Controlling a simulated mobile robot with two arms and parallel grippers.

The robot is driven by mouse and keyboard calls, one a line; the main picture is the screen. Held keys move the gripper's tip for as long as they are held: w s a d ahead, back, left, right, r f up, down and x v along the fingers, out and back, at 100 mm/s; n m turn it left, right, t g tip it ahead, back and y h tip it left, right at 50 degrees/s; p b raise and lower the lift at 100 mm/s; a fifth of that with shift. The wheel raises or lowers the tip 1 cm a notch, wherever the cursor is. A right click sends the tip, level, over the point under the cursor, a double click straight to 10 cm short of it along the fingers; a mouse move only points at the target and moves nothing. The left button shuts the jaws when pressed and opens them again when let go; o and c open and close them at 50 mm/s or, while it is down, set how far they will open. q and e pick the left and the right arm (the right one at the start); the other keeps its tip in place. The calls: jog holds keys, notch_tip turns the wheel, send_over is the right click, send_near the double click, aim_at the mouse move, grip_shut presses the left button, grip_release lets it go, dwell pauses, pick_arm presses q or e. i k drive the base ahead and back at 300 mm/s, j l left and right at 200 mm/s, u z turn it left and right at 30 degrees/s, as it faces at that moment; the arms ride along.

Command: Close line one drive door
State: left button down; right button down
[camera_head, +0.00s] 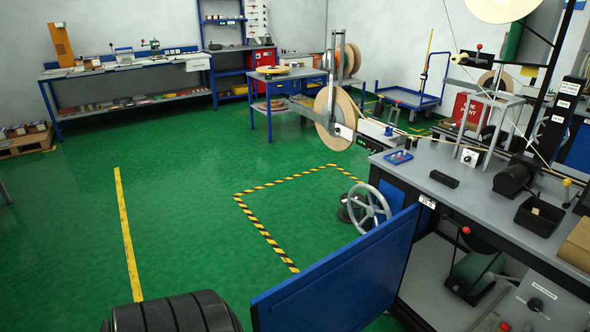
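The blue drive door (345,272) stands open at the bottom middle, swung out from the grey-topped machine bench (437,192) on the right. Its far edge meets the bench front near the small white label; its near edge reaches toward the bottom of the picture. The open bay (440,280) beside it shows a dark green and black drive unit (474,275) and a panel with a black knob (534,304).
A grey handwheel (370,208) stands just behind the door. Green floor with a yellow line (125,230) and a striped floor marking (262,232) is open to the left. A long workbench (125,65) stands along the back wall.

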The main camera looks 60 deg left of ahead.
aim_at(349, 289)
jog(key=k+j, duration=0.15)
jog(key=j, duration=0.25)
jog(key=k+j+z, duration=0.1)
jog(key=j, duration=0.3)
jog(key=k+j, duration=0.25)
jog(key=k+j+z, duration=0.1)
jog(key=j, duration=0.4)
jog(key=k+j+z, duration=0.1)
jog(key=k+j, duration=0.2)
jog(key=i+j, duration=0.1)
jog(key=j, duration=0.35)
jog(key=i+j, duration=0.15)
jog(key=j, duration=0.25)
jog(key=i+j+z, duration=0.1)
jog(key=j, duration=0.35)
jog(key=i+j, duration=0.15)
jog(key=j, duration=0.3)
